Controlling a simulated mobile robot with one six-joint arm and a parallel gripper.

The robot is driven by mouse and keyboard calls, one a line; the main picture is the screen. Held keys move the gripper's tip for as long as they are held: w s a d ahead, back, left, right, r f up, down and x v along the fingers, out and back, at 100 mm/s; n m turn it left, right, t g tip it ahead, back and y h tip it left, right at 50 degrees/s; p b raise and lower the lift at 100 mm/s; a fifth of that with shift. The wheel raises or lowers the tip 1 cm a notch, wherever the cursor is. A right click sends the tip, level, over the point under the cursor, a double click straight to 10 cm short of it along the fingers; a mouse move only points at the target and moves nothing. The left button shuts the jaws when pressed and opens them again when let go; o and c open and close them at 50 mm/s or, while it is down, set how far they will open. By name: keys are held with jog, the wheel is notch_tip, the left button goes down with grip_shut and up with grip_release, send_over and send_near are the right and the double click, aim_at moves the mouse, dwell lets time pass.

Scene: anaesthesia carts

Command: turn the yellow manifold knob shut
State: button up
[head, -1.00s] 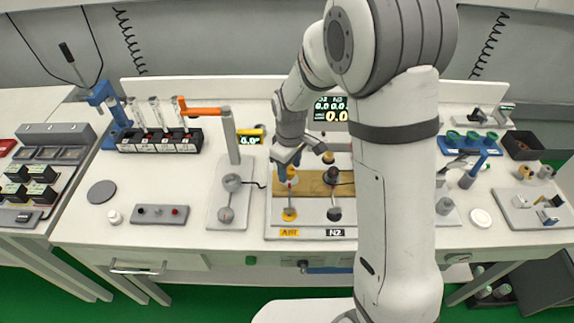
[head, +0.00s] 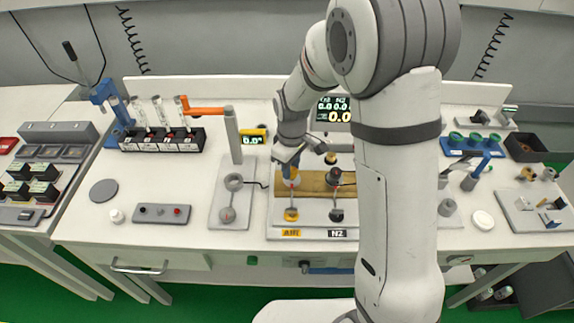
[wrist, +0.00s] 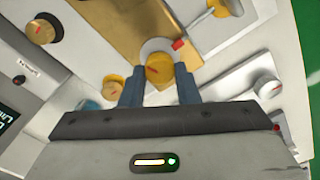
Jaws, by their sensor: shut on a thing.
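The yellow manifold knob (wrist: 158,70) sits between the two blue fingers of my gripper (wrist: 159,88) in the wrist view. A red mark shows on its face. In the head view my gripper (head: 289,172) reaches down onto the knob at the left end of the brass manifold block (head: 313,184), and the knob (head: 294,181) is partly hidden by the fingers. A yellow AIR label (head: 291,232) lies in front, below a smaller yellow fitting (head: 291,214). The gripper is shut on the knob.
A dark knob (head: 334,177) stands close to the right on the same block, above the N2 label (head: 337,233). A post with an orange arm (head: 232,135) rises to the left. A display (head: 334,109) stands behind.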

aim_at(292, 170)
jog(key=shift+s+d+f, duration=0.1)
jog(key=shift+s+d, duration=0.1)
jog(key=shift+d, duration=0.05)
dwell(0.7)
jog(key=o, duration=0.7)
jog(key=shift+o, duration=1.3)
jog(key=shift+w+r, duration=0.1)
jog(key=shift+r, duration=0.2)
notch_tip(292, 170, up, 7)
jog(key=shift+r+b, duration=0.2)
jog(key=shift+b, duration=0.3)
